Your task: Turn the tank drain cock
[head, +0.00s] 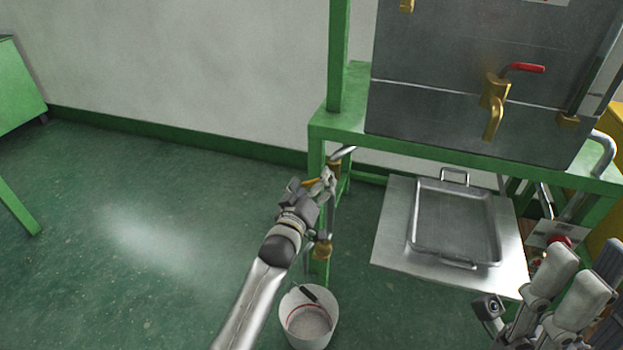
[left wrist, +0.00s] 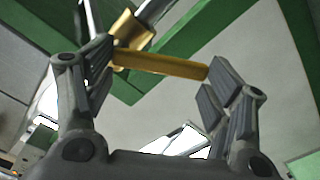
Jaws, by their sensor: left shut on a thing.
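The drain cock has a brass body (head: 335,169) on a metal pipe beside the green frame's front left leg. Its yellow lever (head: 311,183) shows beside my left gripper (head: 324,185). In the left wrist view, the yellow lever (left wrist: 162,64) spans the space between the two fingers of my left gripper (left wrist: 160,75), with its ends at the finger pads. The gripper is shut on the lever. The brass body (left wrist: 130,32) shows behind the left finger. My right gripper (head: 505,318) is partly in view at the lower right; its jaw state is unclear.
A white bucket (head: 309,325) with a dark-handled tool stands on the floor below the cock. A steel tray (head: 455,222) lies on a metal plate to the right. The steel tank (head: 440,115) carries a red-handled brass tap (head: 495,92).

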